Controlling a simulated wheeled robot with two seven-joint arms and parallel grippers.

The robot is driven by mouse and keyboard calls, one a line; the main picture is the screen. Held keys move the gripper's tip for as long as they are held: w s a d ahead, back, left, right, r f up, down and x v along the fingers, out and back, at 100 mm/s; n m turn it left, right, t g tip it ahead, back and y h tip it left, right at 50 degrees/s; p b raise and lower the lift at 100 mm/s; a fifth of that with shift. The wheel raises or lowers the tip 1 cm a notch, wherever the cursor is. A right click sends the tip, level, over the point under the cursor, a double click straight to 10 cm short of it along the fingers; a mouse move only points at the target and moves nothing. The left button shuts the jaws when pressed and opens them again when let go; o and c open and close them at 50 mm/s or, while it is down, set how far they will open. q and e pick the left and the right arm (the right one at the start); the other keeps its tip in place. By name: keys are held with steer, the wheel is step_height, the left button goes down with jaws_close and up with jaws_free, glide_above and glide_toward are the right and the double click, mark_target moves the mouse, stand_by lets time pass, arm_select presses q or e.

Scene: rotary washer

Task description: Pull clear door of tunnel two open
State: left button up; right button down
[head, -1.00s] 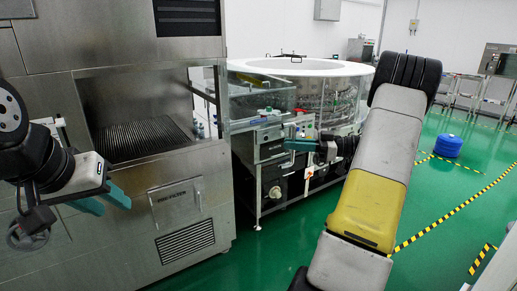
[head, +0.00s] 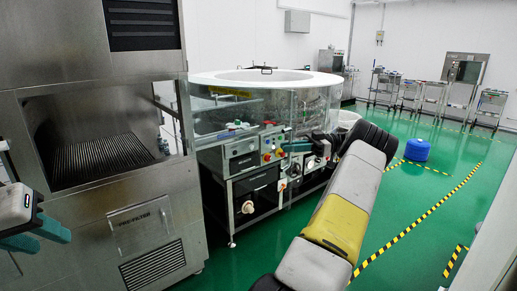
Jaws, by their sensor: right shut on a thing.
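The stainless tunnel machine (head: 150,215) stands at the left, its dark opening with a ribbed floor (head: 105,155) facing me. Clear panels (head: 215,120) run around the round white-rimmed washer (head: 200,78) beside it; which panel is the tunnel two door is hard to tell. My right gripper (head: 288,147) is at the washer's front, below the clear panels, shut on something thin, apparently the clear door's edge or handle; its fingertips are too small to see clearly. My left gripper (head: 40,238) is at the lower left, open and empty, in front of the tunnel machine.
A control box with buttons (head: 268,148) and a metal frame with dark drawers (head: 255,185) sit under the washer. A blue round object (head: 417,149) stands on the green floor at the right. Trolleys (head: 385,88) line the back wall. The right floor is mostly clear.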

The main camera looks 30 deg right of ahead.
steer(key=shift+d, duration=0.2)
steer(key=c, duration=1.5)
jaws_free()
steer(key=shift+o, duration=0.2)
steer(key=shift+w, duration=0.1)
